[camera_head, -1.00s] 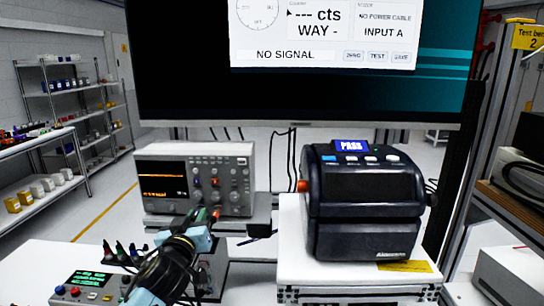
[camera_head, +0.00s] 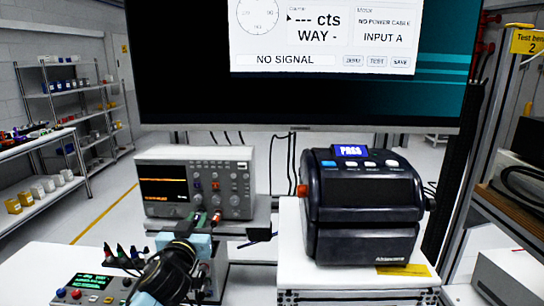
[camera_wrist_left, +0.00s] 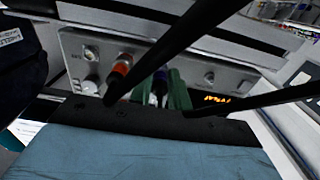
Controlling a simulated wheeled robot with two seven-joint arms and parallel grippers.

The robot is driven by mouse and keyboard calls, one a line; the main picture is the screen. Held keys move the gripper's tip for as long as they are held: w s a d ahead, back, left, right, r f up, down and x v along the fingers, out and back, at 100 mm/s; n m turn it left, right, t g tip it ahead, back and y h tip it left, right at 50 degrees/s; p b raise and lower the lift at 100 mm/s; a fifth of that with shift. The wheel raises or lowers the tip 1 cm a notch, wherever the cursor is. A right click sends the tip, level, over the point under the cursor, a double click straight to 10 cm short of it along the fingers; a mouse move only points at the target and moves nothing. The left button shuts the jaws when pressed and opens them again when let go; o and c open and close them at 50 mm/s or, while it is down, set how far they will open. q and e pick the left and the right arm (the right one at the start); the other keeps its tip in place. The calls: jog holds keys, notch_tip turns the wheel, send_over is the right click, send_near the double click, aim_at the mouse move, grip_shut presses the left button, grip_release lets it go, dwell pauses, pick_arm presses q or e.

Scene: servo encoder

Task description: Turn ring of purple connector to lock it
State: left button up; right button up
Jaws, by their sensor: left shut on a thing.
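My left gripper (camera_head: 196,226) is at the front of the instrument on the bench, at the lower left of the head view. In the left wrist view its two dark fingers (camera_wrist_left: 150,106) come in from the upper right and right. A small purple part of the connector (camera_wrist_left: 159,86) shows between the fingertips, and the gripper is shut on it. Its ring is mostly hidden. Green pieces (camera_wrist_left: 178,92) stand right beside it. My right gripper is in neither view.
An oscilloscope (camera_head: 160,165) stands behind the gripper. A black label printer-like machine (camera_head: 365,200) showing PASS is to the right. A small control box (camera_head: 92,290) and dark clips (camera_head: 122,256) are at the lower left. A monitor (camera_head: 300,100) reads NO SIGNAL.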

pick_arm(q)
jog(key=shift+m+p, duration=0.65)
jog(key=shift+m, duration=1.05)
jog(key=o, duration=0.5)
jog(key=shift+o, duration=0.2)
jog(key=shift+s+p, duration=0.75)
jog(key=shift+s, duration=1.4)
jog(key=s+p, duration=0.1)
jog(key=s, duration=0.3)
jog(key=shift+s+a, duration=0.15)
jog(key=shift+s, duration=0.2)
